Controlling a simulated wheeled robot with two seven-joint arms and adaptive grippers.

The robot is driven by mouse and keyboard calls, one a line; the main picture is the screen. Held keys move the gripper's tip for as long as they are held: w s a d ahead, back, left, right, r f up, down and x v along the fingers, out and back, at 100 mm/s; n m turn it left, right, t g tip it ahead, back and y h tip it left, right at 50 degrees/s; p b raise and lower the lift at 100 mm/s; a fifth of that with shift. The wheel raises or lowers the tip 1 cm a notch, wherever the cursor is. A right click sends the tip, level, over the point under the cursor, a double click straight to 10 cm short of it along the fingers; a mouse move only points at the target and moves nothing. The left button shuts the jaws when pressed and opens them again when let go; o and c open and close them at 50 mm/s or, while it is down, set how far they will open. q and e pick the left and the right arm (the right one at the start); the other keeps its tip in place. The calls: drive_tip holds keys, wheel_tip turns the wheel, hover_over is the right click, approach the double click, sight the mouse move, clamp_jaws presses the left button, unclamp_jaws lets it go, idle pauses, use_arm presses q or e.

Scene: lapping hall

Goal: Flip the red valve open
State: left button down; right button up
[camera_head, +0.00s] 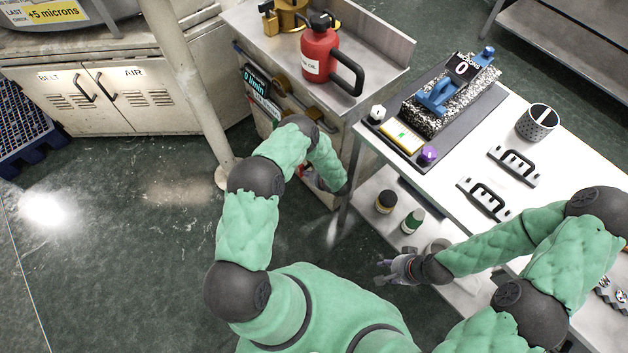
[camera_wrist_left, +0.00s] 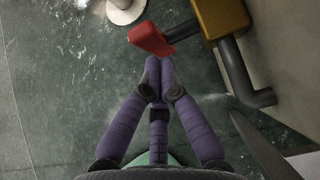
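The red valve handle (camera_wrist_left: 152,40) shows in the left wrist view, joined to a brass valve body (camera_wrist_left: 222,15) with a dark grey pipe (camera_wrist_left: 240,70). My left gripper (camera_wrist_left: 160,66) has its purple fingers drawn together, tips right at the near edge of the red handle. I see nothing clearly between them, and cannot tell whether they touch the handle. In the head view my left forearm hides most of this gripper and the valve. My right gripper (camera_head: 385,270) is spread and empty, beside the white table's lower shelf.
A red can (camera_head: 318,55) stands on the cabinet top. The white table (camera_head: 470,150) at right holds a blue gauge stand (camera_head: 440,95), a perforated cup (camera_head: 537,122) and black handles (camera_head: 487,200). A pale post (camera_head: 195,90) rises left of my left arm. Green floor lies open at left.

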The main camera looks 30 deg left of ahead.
use_arm(q)
drive_tip(key=shift+w+a, duration=0.1)
drive_tip(key=shift+a, duration=0.1)
drive_tip(key=shift+r, duration=0.1)
drive_tip(key=shift+a+r+p, duration=0.1)
drive_tip(key=shift+p, duration=0.2)
use_arm(e)
drive_tip(key=shift+s+r, duration=0.2)
drive_tip(key=shift+s, duration=0.2)
use_arm(q)
drive_tip(key=shift+a+r, duration=0.1)
use_arm(e)
drive_tip(key=shift+s+a+r, duration=0.1)
drive_tip(key=shift+s+r, duration=0.05)
drive_tip(key=shift+r, duration=0.15)
use_arm(q)
drive_tip(key=shift+w+a+r+p, duration=0.1)
drive_tip(key=shift+a+r+p, duration=0.05)
drive_tip(key=shift+p, duration=0.35)
use_arm(e)
drive_tip(key=shift+r, duration=0.25)
